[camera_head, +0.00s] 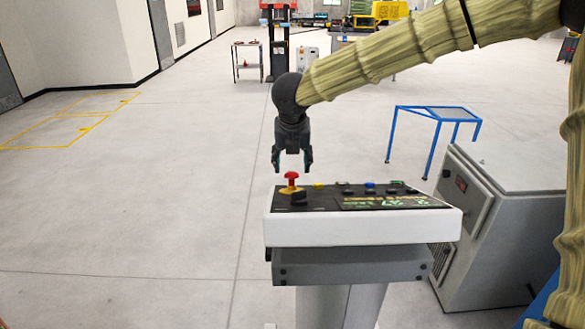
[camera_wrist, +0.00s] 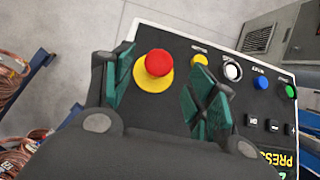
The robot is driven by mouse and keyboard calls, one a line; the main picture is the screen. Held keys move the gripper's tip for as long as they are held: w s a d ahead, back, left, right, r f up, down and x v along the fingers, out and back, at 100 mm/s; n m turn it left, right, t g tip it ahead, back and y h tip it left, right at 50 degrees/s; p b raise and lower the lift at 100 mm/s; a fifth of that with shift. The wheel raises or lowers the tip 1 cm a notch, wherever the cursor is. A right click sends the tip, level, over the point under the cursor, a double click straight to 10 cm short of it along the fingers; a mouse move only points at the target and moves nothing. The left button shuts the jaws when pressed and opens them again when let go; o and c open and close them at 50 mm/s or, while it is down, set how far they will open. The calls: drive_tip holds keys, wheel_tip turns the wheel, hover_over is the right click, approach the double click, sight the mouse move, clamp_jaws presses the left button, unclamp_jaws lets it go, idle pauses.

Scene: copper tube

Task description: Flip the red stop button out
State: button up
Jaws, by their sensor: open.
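The red stop button (camera_head: 291,177) stands on a yellow base at the left end of the control panel (camera_head: 350,228). In the wrist view the red button (camera_wrist: 159,62) shows as a round cap on its yellow ring (camera_wrist: 153,80). My gripper (camera_head: 292,168) points down just above the button, with its fingers spread. In the wrist view the green-padded fingers of my gripper (camera_wrist: 160,85) are open, one to each side of the button, and nothing is between them in grip. Whether a finger touches the button cannot be told.
A yellow button (camera_wrist: 200,59), a white one (camera_wrist: 232,71), a blue one (camera_wrist: 262,82) and black switches share the panel. A grey cabinet (camera_head: 500,225) stands right of the console, with a blue-framed table (camera_head: 435,113) behind. Floor to the left is clear.

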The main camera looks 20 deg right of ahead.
drive_tip(key=v, duration=0.8)
drive_tip(key=shift+d, duration=0.1)
